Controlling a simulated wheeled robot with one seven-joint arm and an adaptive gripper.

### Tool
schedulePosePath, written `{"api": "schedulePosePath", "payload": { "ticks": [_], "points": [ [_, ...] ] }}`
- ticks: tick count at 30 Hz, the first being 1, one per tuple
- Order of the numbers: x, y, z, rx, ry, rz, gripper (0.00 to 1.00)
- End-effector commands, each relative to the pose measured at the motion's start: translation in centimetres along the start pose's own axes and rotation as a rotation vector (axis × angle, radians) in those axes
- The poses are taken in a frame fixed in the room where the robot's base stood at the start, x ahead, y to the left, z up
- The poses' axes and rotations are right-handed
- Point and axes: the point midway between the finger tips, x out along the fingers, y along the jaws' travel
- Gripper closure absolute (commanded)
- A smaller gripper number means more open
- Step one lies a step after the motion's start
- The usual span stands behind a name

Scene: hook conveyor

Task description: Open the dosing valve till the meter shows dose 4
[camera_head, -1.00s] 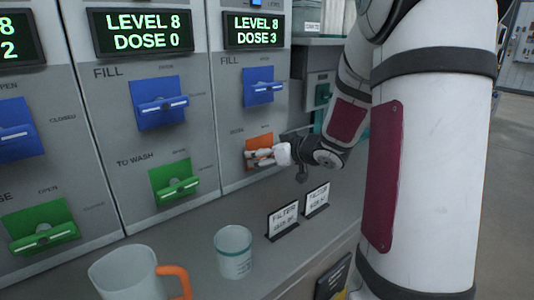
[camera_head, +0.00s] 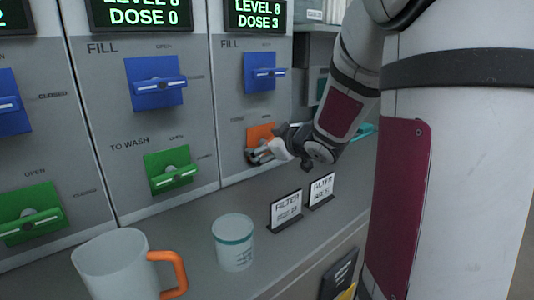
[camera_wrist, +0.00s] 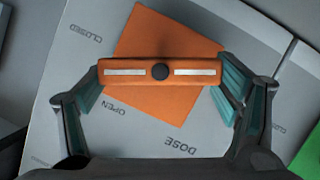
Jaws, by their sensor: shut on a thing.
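The dosing valve is an orange square plate (camera_wrist: 160,35) with an orange bar handle (camera_wrist: 122,72), marked DOSE, OPEN and CLOSED in the wrist view. The handle's left end lies between the CLOSED and OPEN labels there. My gripper (camera_wrist: 161,76) is shut on the handle, one finger at each end. In the head view the orange plate (camera_head: 260,133) is partly hidden by my gripper (camera_head: 262,154). The meter (camera_head: 258,15) above it reads LEVEL 8, DOSE 3.
Blue FILL valves (camera_head: 264,72) and green TO WASH valves (camera_head: 171,171) sit on the panels. A middle meter (camera_head: 145,15) reads DOSE 0. A white cup (camera_head: 233,245), a mug with orange handle (camera_head: 115,265) and two FILTER signs (camera_head: 286,208) stand on the counter below.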

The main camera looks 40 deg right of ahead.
Motion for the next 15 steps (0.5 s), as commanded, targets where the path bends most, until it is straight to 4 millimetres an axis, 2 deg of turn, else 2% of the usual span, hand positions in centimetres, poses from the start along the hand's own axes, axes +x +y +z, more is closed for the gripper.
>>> {"api": "schedulePosePath", "payload": {
  "ticks": [15],
  "points": [
    [0.09,-0.36,0.17,-0.205,0.000,0.084,0.45]
  ]
}}
